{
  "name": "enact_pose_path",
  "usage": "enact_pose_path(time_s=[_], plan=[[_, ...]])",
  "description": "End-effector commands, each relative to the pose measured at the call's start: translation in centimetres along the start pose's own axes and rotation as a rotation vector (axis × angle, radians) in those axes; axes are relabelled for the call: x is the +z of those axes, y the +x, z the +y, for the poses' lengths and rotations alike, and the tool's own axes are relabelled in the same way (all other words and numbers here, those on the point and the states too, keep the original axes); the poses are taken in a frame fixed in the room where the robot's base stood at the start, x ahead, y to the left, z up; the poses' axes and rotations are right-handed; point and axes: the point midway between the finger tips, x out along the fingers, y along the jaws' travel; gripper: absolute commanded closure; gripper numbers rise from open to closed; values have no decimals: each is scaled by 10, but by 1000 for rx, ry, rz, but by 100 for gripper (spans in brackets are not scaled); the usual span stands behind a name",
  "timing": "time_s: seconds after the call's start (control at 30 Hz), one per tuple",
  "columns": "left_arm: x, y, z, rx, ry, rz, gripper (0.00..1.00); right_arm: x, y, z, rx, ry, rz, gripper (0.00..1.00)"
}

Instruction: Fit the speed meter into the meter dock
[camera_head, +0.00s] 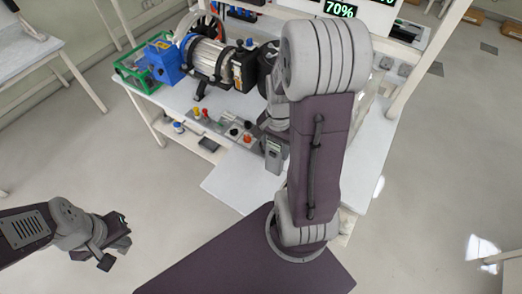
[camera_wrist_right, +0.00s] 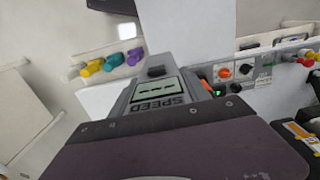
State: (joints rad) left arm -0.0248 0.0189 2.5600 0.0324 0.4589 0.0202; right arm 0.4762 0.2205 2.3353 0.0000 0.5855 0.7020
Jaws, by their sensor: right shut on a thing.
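The speed meter (camera_wrist_right: 158,92) is a grey block with a pale display and the word SPEED on its face. It shows large and tilted in the right wrist view, with its lower part hidden behind my purple-grey wrist housing. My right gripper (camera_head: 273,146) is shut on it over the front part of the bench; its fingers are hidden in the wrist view. My left gripper (camera_head: 121,237) is off to the lower left over the floor, away from the bench, and its jaw opening is unclear. I cannot make out the meter dock with certainty.
The wrist view shows yellow, purple and teal knobs (camera_wrist_right: 114,60) on a lower shelf.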

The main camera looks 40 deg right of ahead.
Motion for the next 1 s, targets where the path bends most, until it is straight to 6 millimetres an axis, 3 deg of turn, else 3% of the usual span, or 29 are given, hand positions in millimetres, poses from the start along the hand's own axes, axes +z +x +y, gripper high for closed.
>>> enact_pose_path(time_s=[0.4, 0.53, 0.67, 0.8, 1.0], plan=[[0, 0, 0, 0, 0, 0, 100, -2, -4, 5, 0, -1, 0, 96], [0, 0, 0, 0, 0, 0, 100, 8, -1, -4, 1, -50, -1, 96], [0, 0, 0, 0, 0, 0, 100, 35, 9, -32, 2, -201, -2, 96], [0, 0, 0, 0, 0, 0, 100, 63, 19, -69, 1, -471, -1, 96], [0, 0, 0, 0, 0, 0, 100, 86, 26, -106, 1, -870, -1, 96]])
